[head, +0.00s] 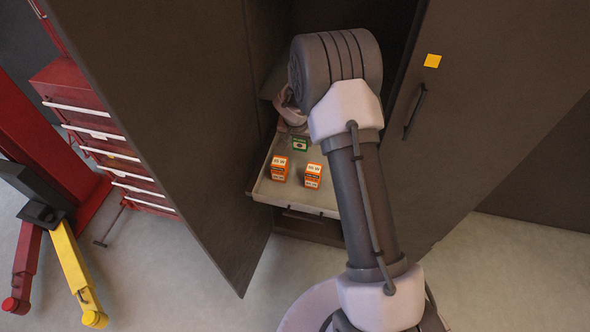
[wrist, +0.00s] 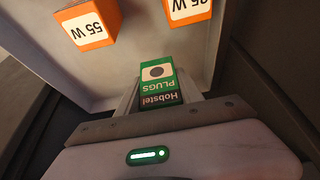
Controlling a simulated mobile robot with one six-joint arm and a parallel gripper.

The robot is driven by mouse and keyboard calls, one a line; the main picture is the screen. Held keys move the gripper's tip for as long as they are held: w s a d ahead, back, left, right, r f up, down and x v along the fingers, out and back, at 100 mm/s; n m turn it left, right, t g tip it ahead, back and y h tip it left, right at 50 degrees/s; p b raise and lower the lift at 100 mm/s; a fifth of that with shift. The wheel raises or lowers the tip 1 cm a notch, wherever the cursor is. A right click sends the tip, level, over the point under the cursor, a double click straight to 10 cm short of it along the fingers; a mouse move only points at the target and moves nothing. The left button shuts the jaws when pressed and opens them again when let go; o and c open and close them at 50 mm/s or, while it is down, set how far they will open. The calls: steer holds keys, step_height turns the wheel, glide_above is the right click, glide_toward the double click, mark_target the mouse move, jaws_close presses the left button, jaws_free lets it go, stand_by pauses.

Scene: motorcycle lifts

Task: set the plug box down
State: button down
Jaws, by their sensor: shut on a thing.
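The plug box is a small green box with a dark end; in the wrist view the plug box (wrist: 158,82) shows a white label reading PLUGS and a dark side reading Hobstel. My gripper (wrist: 160,97) is shut on it, with a finger showing on each side. In the head view the plug box (head: 299,143) is over the back part of an open drawer (head: 325,206), beyond two orange boxes. My arm hides part of the gripper there. I cannot tell whether the box touches the drawer floor.
Two orange boxes, the left one (head: 280,169) and the right one (head: 312,175), stand in the drawer. Open cabinet doors flank it, the left door (head: 165,110) and the right door (head: 480,110). Bare drawer floor shows around the orange boxes.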

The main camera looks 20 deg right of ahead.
mark_target(300, 150)
steer(key=f+b, duration=0.1)
steer(key=f, duration=0.2)
steer(key=f+b, duration=0.1)
steer(key=f, duration=0.2)
steer(key=shift+w+d+f, duration=0.1)
steer(key=shift+d+f, duration=0.1)
steer(key=shift+f, duration=0.15)
steer(key=shift+f, duration=0.15)
steer(key=c, duration=0.8)
jaws_free()
steer(key=shift+a, duration=0.1)
steer(key=shift+o, duration=0.2)
